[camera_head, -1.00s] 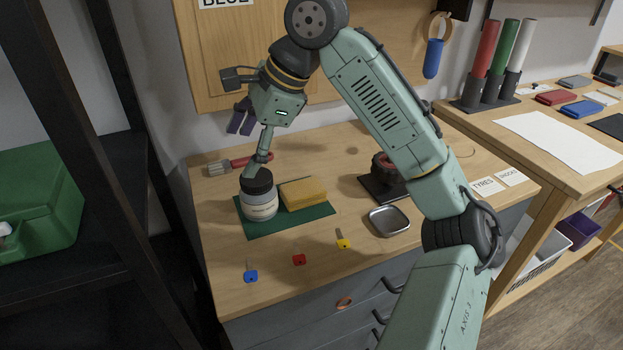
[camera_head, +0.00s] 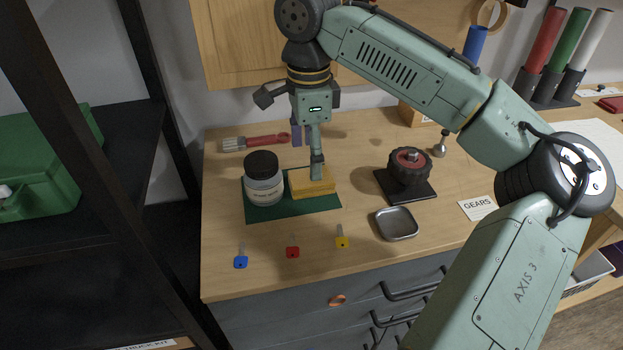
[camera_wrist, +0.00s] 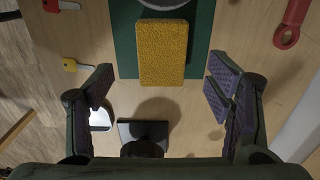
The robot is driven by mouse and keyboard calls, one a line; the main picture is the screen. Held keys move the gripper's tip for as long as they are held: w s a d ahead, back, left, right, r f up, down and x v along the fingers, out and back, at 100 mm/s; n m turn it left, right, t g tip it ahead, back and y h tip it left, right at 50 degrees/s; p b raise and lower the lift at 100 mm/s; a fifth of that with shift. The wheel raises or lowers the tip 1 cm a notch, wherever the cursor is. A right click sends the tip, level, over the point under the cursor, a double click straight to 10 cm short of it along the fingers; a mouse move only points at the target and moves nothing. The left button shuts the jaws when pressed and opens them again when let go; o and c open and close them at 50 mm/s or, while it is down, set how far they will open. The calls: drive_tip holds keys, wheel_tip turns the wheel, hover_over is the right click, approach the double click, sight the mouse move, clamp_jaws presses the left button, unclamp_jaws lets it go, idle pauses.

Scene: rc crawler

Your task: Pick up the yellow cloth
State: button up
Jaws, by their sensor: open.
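The yellow cloth (camera_head: 303,187) looks like a thick, rectangular pad and lies flat on a green mat (camera_head: 275,211) beside a jar. My gripper (camera_head: 307,154) is open and points down above the cloth; one finger hides part of it in the head view. In the wrist view, the cloth (camera_wrist: 163,52) lies in the upper middle. The two fingers of my gripper (camera_wrist: 161,82) stand wide apart on either side of it, with nothing between them that they touch.
A dark-lidded jar (camera_head: 263,182) stands close left of the cloth. A red-handled brush (camera_head: 262,141) lies behind. A wheel on a black stand (camera_head: 409,167) and a metal tray (camera_head: 396,224) are to the right. Several keys lie in front.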

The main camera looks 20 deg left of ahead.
drive_tip(key=shift+w+d+f+p, duration=0.15)
drive_tip(key=shift+f+p, duration=0.6)
drive_tip(key=shift+f, duration=1.9)
drive_tip(key=shift+c, duration=0.5)
drive_tip(key=c, duration=1)
drive_tip(key=shift+r, duration=0.15)
drive_tip(key=shift+c, duration=0.2)
wheel_tip(320, 180, up, 10)
drive_tip(key=b, duration=0.1)
drive_tip(key=shift+b, duration=0.3)
drive_tip(key=o, duration=0.6)
drive_tip(key=shift+c, duration=0.2)
drive_tip(key=c, duration=0.5)
drive_tip(key=shift+c, duration=0.2)
